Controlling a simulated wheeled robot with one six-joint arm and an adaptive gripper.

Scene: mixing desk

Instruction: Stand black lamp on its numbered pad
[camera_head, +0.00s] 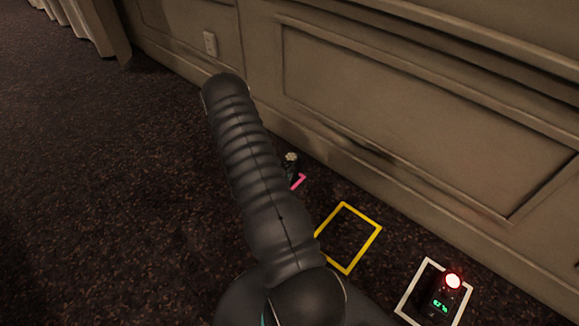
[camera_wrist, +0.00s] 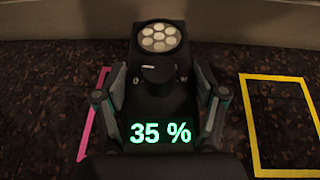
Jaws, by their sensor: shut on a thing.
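The black lamp (camera_wrist: 152,105) fills the middle of the wrist view. It has a round cluster of pale unlit LEDs on top, a black knob and a green "35 %" display. My gripper (camera_wrist: 157,98) is shut on the lamp, one finger at each side. In the head view only the lamp's top (camera_head: 291,158) shows past my arm, which hides the gripper. A pink outline (camera_wrist: 95,118) lies on the floor partly behind and left of the lamp; it also shows in the head view (camera_head: 300,181). I cannot tell whether the lamp touches the floor.
An empty yellow outline (camera_head: 376,236) lies to the right, also in the wrist view (camera_wrist: 246,125). Farther right, a white outline (camera_head: 414,283) holds another black device (camera_head: 446,293) with a red light. A panelled wall (camera_head: 400,110) runs behind. Open carpet lies left.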

